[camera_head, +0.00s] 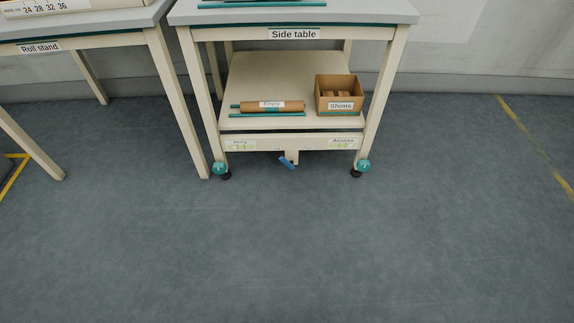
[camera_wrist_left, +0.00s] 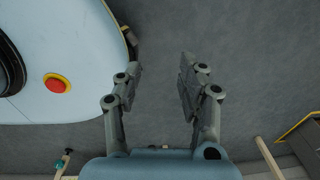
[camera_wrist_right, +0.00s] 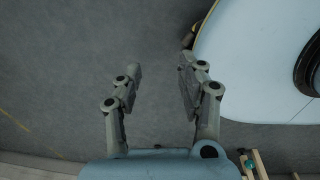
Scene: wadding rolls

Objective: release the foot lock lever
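The foot lock lever (camera_head: 287,162) is a small blue pedal under the middle of the lower front rail of the side table (camera_head: 290,142). It is tilted, its right end lower. Nothing touches it. Neither gripper shows in the head view. In the left wrist view my left gripper (camera_wrist_left: 158,75) is open and empty, with grey floor between its fingers. In the right wrist view my right gripper (camera_wrist_right: 158,75) is open and empty over bare floor. Neither wrist view shows the lever.
The side table has teal-and-black casters (camera_head: 221,169) at its front legs. Its lower shelf holds a brown roll (camera_head: 290,107) marked Empty and a Shims box (camera_head: 338,92). The roll stand (camera_head: 60,45) is at left. The floor (camera_head: 300,240) in front is clear.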

